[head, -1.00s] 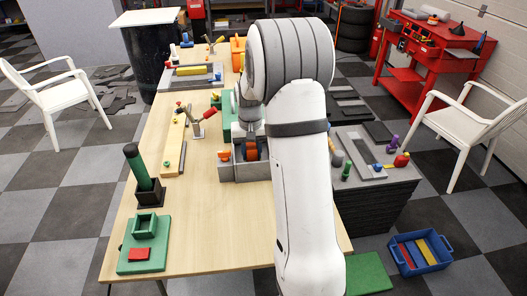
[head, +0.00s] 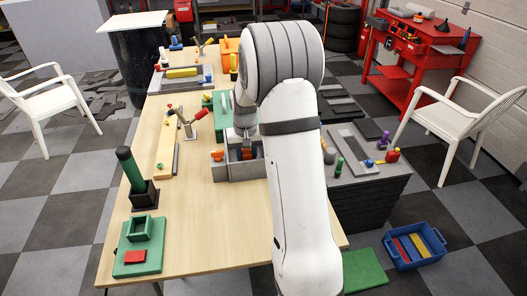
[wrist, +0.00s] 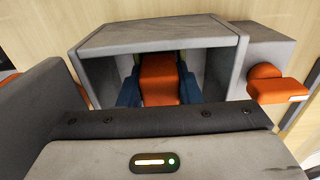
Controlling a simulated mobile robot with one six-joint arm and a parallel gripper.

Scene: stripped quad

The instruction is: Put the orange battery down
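The orange battery (wrist: 160,80) is upright inside the open-topped grey box (wrist: 100,45) in the wrist view. My gripper (wrist: 160,95) reaches into the box, with its blue fingertips close against both sides of the battery. I see no gap between fingertips and battery. The battery's lower end is hidden. In the head view the grey box (head: 240,172) stands on the wooden table, and my arm hides part of it. A bit of orange shows between its walls.
A small orange piece (wrist: 275,85) sits on a grey block beside the box. A dark green cylinder (head: 130,168) stands in a black holder at left. A long yellow board (head: 168,150) lies left of the box. Bare table (head: 205,215) lies in front.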

